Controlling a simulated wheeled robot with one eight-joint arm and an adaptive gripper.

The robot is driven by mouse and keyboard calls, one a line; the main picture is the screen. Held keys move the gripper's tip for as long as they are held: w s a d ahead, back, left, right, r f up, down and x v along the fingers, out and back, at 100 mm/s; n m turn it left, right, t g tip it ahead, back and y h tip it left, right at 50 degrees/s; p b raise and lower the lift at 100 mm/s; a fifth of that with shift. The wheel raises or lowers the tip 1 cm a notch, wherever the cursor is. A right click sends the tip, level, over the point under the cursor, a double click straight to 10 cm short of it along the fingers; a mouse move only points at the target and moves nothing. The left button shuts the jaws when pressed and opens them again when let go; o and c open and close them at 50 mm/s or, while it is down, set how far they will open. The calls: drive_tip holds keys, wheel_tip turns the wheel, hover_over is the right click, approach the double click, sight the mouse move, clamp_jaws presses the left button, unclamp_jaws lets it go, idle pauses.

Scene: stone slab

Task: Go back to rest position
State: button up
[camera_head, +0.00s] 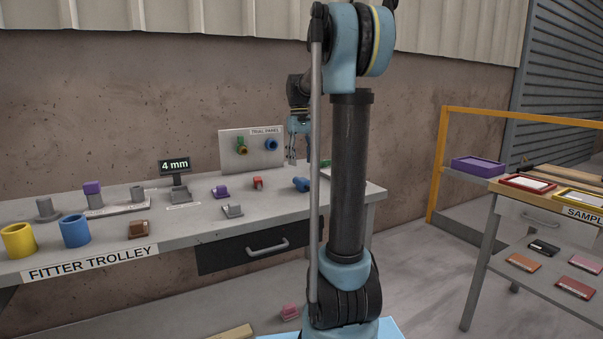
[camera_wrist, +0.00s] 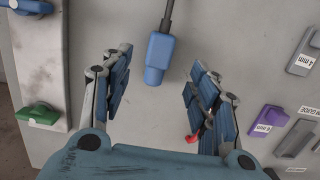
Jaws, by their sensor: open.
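My gripper (camera_head: 301,148) hangs over the right part of the trolley's grey table top (camera_head: 200,225), in front of the grey trial panel (camera_head: 228,163). In the wrist view my gripper (camera_wrist: 158,92) has its two blue-padded fingers wide apart with nothing between them. A blue plug-like piece (camera_wrist: 160,58) on a dark stem lies on the table beyond the fingertips. A red bit (camera_wrist: 192,137) shows by the right finger, partly hidden. My arm stands upright in the head view and covers the table's right side in part.
The table bears a yellow cup (camera_head: 18,241), a blue cup (camera_head: 75,231), a brown block (camera_head: 139,229), a purple block (camera_head: 220,191) and a "4 mm" display (camera_head: 174,166). An orange rail (camera_head: 520,114) and a sample stand (camera_head: 545,217) are at the right. Floor shows between them.

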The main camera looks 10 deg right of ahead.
drive_tip(key=s+f+m+t, duration=0.1)
drive_tip(key=s+f, duration=0.2)
drive_tip(key=s, duration=0.7)
drive_tip(key=s+f+m+t, duration=0.1)
drive_tip(key=s+f, duration=0.2)
drive_tip(key=s, duration=0.7)
drive_tip(key=s+f+m+t, duration=0.1)
drive_tip(key=s+f, duration=1.3)
drive_tip(key=f, duration=0.2)
drive_tip(key=shift+a+f+t, duration=0.2)
drive_tip(key=shift+f+t, duration=0.05)
drive_tip(key=shift+t, duration=0.05)
drive_tip(key=shift+w, duration=0.15)
drive_tip(key=shift+w+f, duration=0.2)
drive_tip(key=shift+w, duration=0.15)
